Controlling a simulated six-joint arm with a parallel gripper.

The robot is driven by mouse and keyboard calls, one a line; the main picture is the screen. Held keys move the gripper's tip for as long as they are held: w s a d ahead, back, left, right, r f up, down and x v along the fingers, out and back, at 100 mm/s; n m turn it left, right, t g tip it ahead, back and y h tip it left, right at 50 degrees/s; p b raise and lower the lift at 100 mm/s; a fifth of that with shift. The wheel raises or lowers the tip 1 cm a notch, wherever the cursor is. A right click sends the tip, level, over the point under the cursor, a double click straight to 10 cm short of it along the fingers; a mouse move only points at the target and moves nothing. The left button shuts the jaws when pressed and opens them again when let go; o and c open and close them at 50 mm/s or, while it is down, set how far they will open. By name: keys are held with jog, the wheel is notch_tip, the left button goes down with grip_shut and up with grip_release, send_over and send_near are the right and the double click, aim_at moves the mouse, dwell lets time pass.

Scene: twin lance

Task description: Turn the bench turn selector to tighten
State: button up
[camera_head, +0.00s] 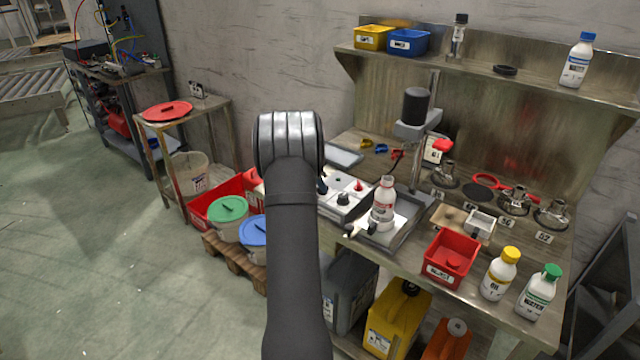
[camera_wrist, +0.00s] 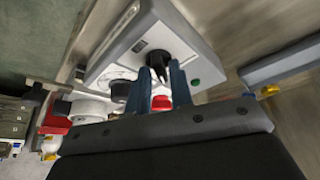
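A pale grey control box (camera_head: 350,208) stands on the bench, partly hidden behind my arm in the head view. The wrist view shows the box (camera_wrist: 118,50) tilted, with a black selector knob (camera_wrist: 158,62) on its top face, another black knob (camera_wrist: 119,91), a red button (camera_wrist: 161,103) and a green button (camera_wrist: 195,82). Its labels are too small to read. My gripper (camera_wrist: 161,70) points at the box with its two blue-grey fingers apart, one on each side of the selector knob. Whether they touch it is unclear. In the head view my arm hides most of the gripper.
A white bottle (camera_head: 383,208) stands on a grey plate just right of the box. A black-topped press (camera_head: 416,108) rises behind it. A red bin (camera_head: 452,260) and capped bottles stand farther right. A grey tray (camera_head: 345,156) lies behind the box.

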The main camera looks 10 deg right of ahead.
grip_shut()
jog(key=shift+n, duration=0.3)
jog(key=n+t, duration=0.1)
jog(key=n, duration=0.1)
jog(key=n+t+y, duration=0.1)
jog(key=n, duration=0.2)
jog(key=shift+s+d, duration=0.15)
jog(key=shift+s, duration=0.05)
jog(key=n+y, duration=0.1)
jog(key=n, duration=0.2)
jog(key=n+t+y, duration=0.1)
jog(key=n, duration=0.2)
jog(key=shift+d, duration=0.15)
jog(key=shift+n, duration=0.3)
jog(key=shift+o, duration=1.7)
grip_release()
jog(key=shift+s, duration=0.1)
